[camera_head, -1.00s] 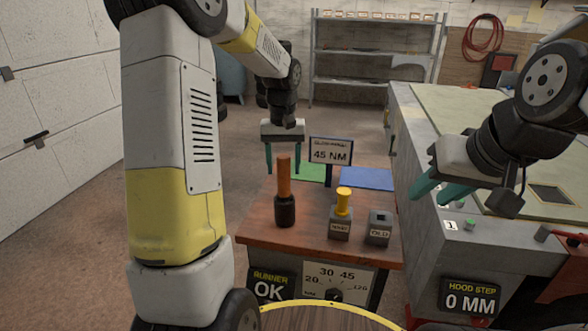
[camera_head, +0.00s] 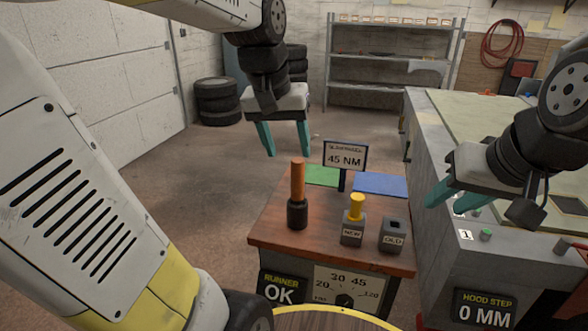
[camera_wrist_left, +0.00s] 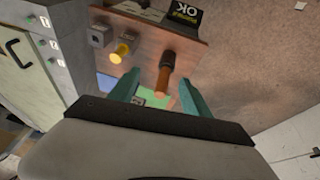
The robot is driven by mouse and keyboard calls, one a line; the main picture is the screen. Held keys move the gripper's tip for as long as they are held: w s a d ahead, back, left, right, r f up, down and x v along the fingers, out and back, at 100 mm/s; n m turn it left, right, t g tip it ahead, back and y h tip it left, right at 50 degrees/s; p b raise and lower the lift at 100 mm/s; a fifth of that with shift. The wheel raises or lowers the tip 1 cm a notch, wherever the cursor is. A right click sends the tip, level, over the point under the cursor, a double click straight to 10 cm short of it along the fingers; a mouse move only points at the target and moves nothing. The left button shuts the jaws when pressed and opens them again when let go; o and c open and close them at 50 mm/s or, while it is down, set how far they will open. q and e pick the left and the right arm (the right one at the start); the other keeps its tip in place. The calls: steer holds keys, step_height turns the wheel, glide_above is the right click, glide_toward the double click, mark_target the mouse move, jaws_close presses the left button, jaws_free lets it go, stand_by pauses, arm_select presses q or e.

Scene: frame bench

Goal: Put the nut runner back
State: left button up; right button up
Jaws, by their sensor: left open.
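The nut runner, with an orange handle (camera_head: 298,180) and a dark lower body (camera_head: 297,213), stands upright on the wooden top of a small cart (camera_head: 330,250). My left gripper (camera_head: 287,152) is open and empty, raised above the cart at its back left, apart from the runner. In the left wrist view the runner (camera_wrist_left: 165,75) shows between the spread teal fingers, beyond their tips. My right gripper (camera_head: 446,203) looks open and empty, at the right beside the grey bench. Whether a holder surrounds the runner's foot cannot be told.
A yellow-topped piece (camera_head: 356,207) stands in the block marked NEW (camera_head: 352,235); the OLD block (camera_head: 392,236) is beside it. A 45 NM sign (camera_head: 344,157) rises behind, near green (camera_head: 322,175) and blue (camera_head: 380,184) pads. A grey bench (camera_head: 425,125) flanks the right. Floor is clear at left.

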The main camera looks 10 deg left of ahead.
arm_select(q)
steer(key=s+d+f+m+t+h, duration=0.1)
steer(key=s+f+t, duration=0.1)
steer(key=s, duration=0.7)
stand_by(0.9)
